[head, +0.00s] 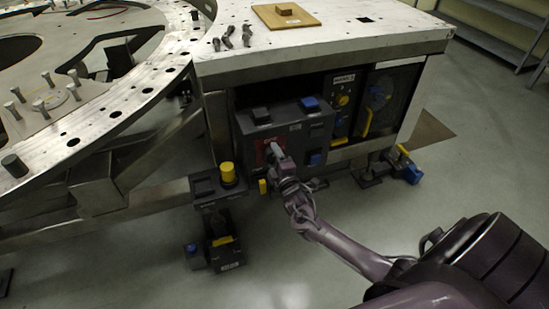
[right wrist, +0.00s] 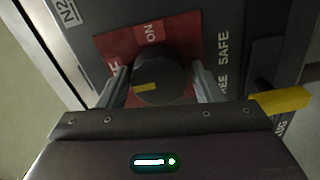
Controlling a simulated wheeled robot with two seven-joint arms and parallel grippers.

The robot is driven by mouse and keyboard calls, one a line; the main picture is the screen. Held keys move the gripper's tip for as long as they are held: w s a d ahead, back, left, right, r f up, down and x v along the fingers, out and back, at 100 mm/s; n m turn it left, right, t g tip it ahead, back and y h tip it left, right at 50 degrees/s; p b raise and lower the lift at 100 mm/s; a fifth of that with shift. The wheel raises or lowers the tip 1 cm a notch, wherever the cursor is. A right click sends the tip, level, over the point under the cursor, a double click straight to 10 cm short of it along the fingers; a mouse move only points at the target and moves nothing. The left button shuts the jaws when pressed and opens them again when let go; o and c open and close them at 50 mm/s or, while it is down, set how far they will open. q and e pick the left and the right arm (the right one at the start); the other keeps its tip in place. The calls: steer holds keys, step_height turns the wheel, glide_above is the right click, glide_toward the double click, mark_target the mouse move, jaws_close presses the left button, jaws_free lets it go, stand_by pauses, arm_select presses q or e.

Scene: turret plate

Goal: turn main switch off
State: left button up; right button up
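The main switch is a round black knob (right wrist: 165,80) with a yellow mark, on a red plate (right wrist: 118,47) lettered ON above the knob. More letters, partly hidden, are at the plate's left by a finger. The yellow mark lies on the knob's left part and points left. In the head view the red plate (head: 263,149) is on the dark box's front, mostly covered by my gripper. My right gripper (head: 275,150) is at the knob; in the right wrist view its fingers (right wrist: 160,85) stand on either side, with a small gap at the left. My left gripper is out of view.
The dark control box (head: 302,133) sits under a metal table (head: 340,38) holding a wooden board (head: 272,17) and several bolts (head: 228,38). A yellow button (head: 228,172) stands on a pedestal at the left. A panel with knobs (head: 343,100) is to the right.

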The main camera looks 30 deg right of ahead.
steer(key=shift+o, duration=1.3)
steer(key=shift+s, duration=0.15)
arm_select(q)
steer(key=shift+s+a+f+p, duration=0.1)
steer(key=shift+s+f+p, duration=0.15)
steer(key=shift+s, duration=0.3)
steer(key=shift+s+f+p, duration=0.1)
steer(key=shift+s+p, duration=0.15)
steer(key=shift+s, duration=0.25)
arm_select(e)
steer(key=v, duration=0.7)
steer(key=shift+s+a, duration=0.15)
steer(key=shift+s, duration=0.1)
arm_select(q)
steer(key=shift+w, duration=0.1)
